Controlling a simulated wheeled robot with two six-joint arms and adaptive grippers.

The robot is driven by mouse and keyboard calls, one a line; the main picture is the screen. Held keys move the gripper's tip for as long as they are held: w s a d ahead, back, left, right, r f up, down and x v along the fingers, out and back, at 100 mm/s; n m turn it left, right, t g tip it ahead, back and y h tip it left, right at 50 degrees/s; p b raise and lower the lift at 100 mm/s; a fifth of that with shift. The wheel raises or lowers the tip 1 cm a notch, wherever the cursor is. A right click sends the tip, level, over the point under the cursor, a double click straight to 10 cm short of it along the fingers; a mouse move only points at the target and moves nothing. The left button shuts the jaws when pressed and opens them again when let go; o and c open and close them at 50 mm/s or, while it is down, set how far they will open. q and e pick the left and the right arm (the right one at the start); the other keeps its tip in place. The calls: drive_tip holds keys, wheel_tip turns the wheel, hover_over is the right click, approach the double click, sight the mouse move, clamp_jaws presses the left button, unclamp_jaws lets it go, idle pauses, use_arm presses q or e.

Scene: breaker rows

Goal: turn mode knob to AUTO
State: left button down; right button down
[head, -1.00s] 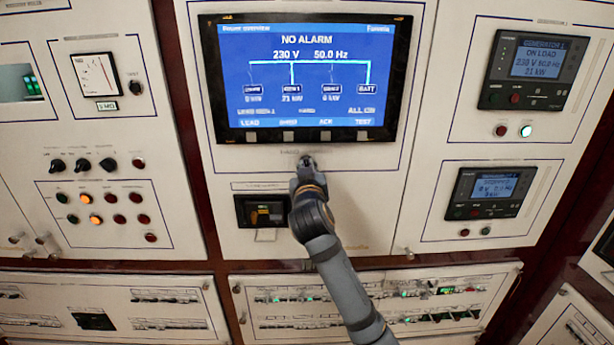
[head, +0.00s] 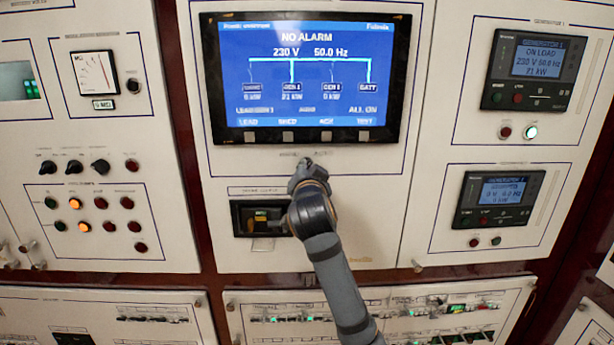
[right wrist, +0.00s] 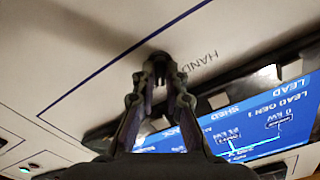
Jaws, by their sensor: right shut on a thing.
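My right gripper (head: 307,164) is at the panel just below the large blue screen (head: 308,75). In the right wrist view its two fingers (right wrist: 159,76) are closed around a small dark knob (right wrist: 158,56) on the cream panel. The word HAND is printed beside this knob. The AUTO mark cannot be made out, and the knob's pointer is hidden by the fingers. In the head view the gripper covers the knob. My left gripper is not in view.
A dark-framed breaker unit (head: 262,218) sits just left of my right wrist. Black knobs (head: 74,167) and lit buttons are on the left panel. Generator controllers (head: 534,68) are on the right panel. Breaker rows (head: 440,310) run along the bottom.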

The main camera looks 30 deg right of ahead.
drive_tip(key=shift+r, duration=0.15)
idle(0.4)
drive_tip(key=c, duration=1.4)
unclamp_jaws()
drive_tip(key=v, duration=0.7)
drive_tip(key=shift+s+a, duration=0.15)
drive_tip(key=shift+s, duration=0.05)
